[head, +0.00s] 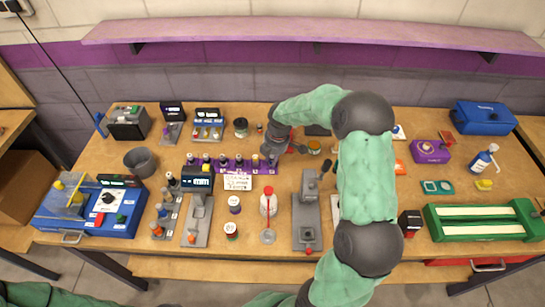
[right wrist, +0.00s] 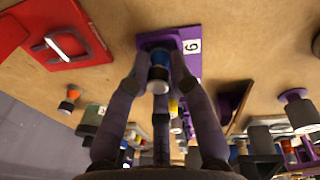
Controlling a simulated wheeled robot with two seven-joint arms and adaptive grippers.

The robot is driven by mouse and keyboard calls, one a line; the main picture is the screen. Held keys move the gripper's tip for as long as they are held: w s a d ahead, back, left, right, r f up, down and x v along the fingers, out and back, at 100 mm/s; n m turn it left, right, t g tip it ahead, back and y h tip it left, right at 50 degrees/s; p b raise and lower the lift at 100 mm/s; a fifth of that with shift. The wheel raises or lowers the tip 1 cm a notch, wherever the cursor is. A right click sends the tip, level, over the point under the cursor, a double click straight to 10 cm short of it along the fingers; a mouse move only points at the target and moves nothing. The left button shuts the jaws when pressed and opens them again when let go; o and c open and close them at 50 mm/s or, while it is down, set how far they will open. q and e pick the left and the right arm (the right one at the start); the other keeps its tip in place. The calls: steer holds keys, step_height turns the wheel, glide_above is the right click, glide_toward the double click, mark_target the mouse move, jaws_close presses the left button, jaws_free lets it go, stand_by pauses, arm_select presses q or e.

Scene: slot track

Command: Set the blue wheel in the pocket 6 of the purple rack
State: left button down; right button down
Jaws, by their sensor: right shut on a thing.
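The purple rack (head: 248,164) stands in the middle of the table, with small dark-topped pieces along it. Its end with the label 6 (right wrist: 192,46) shows in the right wrist view. My right gripper (head: 275,148) is at the right end of the rack. In the right wrist view my right gripper (right wrist: 158,64) is shut on the blue wheel (right wrist: 158,73), a small piece with a blue band and pale and dark parts. The wheel is over or in the purple pocket by the 6; I cannot tell whether it is seated. My left gripper is out of view.
A white sign (head: 238,182) stands in front of the rack. A grey bowl (head: 140,160) and a blue machine (head: 90,208) are at the left. A grey press (head: 307,220) and a red-capped bottle (head: 268,201) stand in front. My right arm covers the table right of the rack.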

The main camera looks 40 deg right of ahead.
steer(key=shift+f, duration=0.15)
stand_by(0.6)
steer(key=c, duration=1)
jaws_free()
steer(key=r, duration=0.4)
steer(key=s+r, duration=0.1)
steer(key=r, duration=0.3)
steer(key=s+r, duration=0.1)
steer(key=r, duration=0.2)
steer(key=shift+d+r, duration=0.15)
steer(key=shift+r, duration=0.25)
